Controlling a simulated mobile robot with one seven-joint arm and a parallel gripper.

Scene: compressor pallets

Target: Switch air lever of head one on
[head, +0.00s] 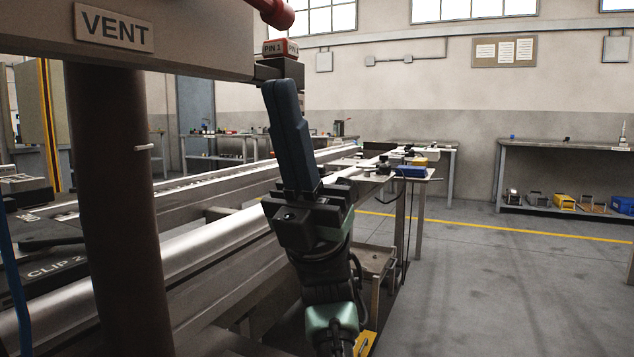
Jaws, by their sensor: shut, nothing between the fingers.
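My gripper (281,88) is in the middle of the head view, pointing up, with its long dark blue fingers shut together and empty. Its tips are just below a dark bracket, in the picture, that carries a red and white block marked PIN 1 (275,48). I cannot tell whether they touch it. A red rounded bar end (273,12) shows above the block, cut off by the top edge. No part in view is labelled as the air lever of head one, and I cannot tell if the red bar belongs to it.
A grey beam (190,45) with a VENT plate (114,28) crosses the upper left, above a dark round column (118,210). Long metal rails (215,235) run behind my arm. A CLIP 2 label (57,268) is at left. The floor (510,285) at right is clear.

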